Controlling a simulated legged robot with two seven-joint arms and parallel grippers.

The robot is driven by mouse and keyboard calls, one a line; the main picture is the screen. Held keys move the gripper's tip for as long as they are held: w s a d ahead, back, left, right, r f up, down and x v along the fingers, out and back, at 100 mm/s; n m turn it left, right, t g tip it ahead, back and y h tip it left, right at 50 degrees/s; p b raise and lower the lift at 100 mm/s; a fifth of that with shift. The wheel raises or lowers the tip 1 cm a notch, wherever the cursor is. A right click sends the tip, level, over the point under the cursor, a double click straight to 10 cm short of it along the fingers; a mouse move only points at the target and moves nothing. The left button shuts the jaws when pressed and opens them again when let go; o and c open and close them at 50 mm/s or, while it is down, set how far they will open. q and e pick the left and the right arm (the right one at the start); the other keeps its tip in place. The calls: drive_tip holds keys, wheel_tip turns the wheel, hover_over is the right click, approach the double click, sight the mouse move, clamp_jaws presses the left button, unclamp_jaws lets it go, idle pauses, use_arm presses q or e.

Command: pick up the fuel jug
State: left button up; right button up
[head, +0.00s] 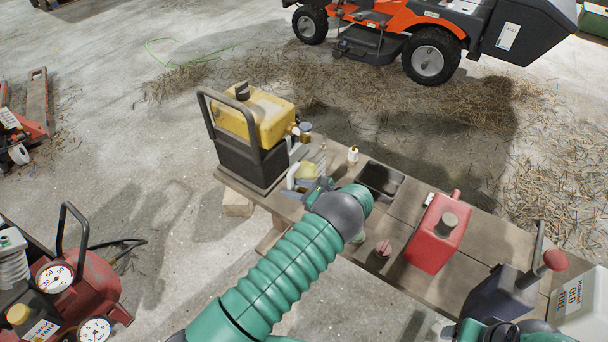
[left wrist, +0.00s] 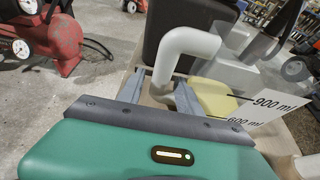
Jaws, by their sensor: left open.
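The fuel jug (head: 307,174) is a clear measuring jug with yellowish liquid and a white handle, standing on the plank bench behind my left wrist. In the left wrist view the jug (left wrist: 222,72) shows its pale handle (left wrist: 190,42) and a label with 900 ml and 600 ml marks. My left gripper (head: 302,186) is at the handle side of the jug. Its fingers (left wrist: 160,94) are apart, with the lower part of the handle between them; I cannot tell whether they touch it. In the head view my wrist hides part of the jug. My right gripper does not show clearly.
A yellow and black machine (head: 268,118) stands right behind the jug. A dark tray (head: 381,180), a red can (head: 437,234) and a dark can with a red knob (head: 495,292) share the bench (head: 400,215). A red compressor (head: 85,280) stands at lower left.

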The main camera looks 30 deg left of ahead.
use_arm(q)
drive_tip(key=shift+a+f, duration=0.3)
drive_tip(key=shift+a, duration=0.3)
drive_tip(key=shift+d, duration=0.15)
clamp_jaws()
drive_tip(key=shift+r, duration=0.15)
idle(0.6)
